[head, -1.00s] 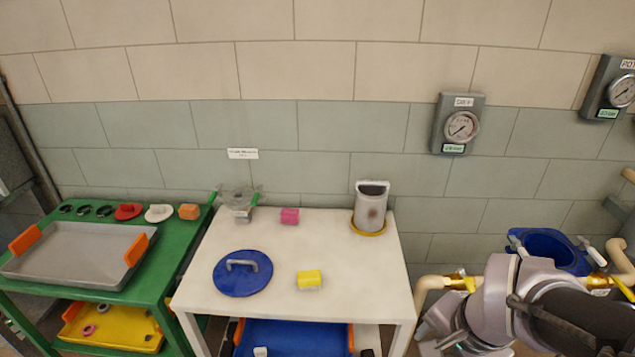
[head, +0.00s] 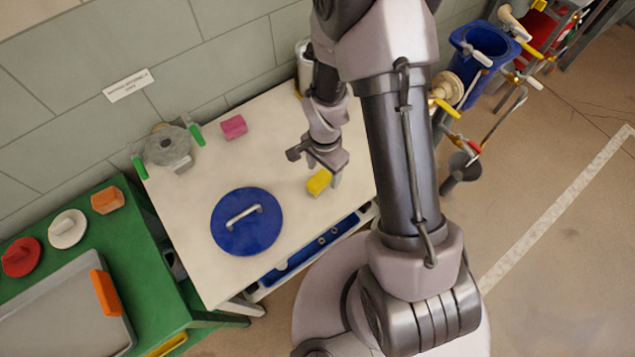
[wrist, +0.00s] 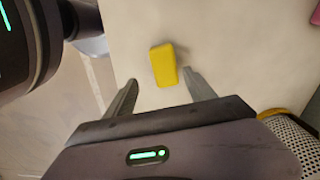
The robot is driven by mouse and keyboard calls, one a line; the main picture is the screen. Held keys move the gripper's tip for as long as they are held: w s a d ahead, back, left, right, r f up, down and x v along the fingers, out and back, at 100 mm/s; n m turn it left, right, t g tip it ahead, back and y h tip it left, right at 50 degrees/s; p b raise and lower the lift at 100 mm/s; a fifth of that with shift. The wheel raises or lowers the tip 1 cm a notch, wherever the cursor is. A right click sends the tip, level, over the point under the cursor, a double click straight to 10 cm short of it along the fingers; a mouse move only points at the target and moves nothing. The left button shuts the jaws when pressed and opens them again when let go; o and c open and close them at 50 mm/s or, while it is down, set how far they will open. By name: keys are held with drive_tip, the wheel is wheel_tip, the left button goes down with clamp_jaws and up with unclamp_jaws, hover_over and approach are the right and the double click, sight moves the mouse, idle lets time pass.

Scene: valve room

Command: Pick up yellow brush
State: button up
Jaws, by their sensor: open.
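The yellow brush (head: 319,182) lies on the white table (head: 185,237), near its front right edge. In the wrist view the yellow brush (wrist: 163,65) shows as a small yellow block, just ahead of and between my two fingers. My gripper (head: 315,168) is above the table beside the brush, with its fingers apart. In the wrist view my gripper (wrist: 162,92) is open and empty, and the brush appears apart from both fingers. The exact height of the fingers above the brush is hard to tell.
A blue lid (head: 247,222) with a handle lies left of the brush. A pink block (head: 234,127) and a grey fixture with green handles (head: 168,148) stand at the back. A grey can (head: 303,62) is partly hidden behind my arm. A green table (head: 60,270) adjoins at left.

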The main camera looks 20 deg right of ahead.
sight(319, 179)
drive_tip(key=f, duration=0.2)
drive_tip(key=f+b, duration=0.1)
drive_tip(key=f, duration=0.1)
drive_tip(key=a+f+b, duration=0.1)
drive_tip(key=f, duration=0.1)
drive_tip(key=shift+w+f, duration=0.15)
drive_tip(key=shift+w, duration=0.15)
drive_tip(key=shift+c, duration=1.1)
clamp_jaws()
drive_tip(key=shift+r, duration=0.65)
wheel_tip(319, 179, up, 3)
drive_tip(key=shift+f+p, duration=0.15)
drive_tip(key=shift+p, duration=0.65)
drive_tip(key=s+d+r+p, duration=0.1)
drive_tip(key=s+d, duration=1)
drive_tip(key=shift+s+d+p, duration=0.2)
drive_tip(key=shift+s+p, duration=0.05)
drive_tip(key=shift+p, duration=0.1)
drive_tip(key=shift+c, duration=1.9)
unclamp_jaws()
drive_tip(key=shift+r, duration=0.1)
drive_tip(key=c, duration=0.7)
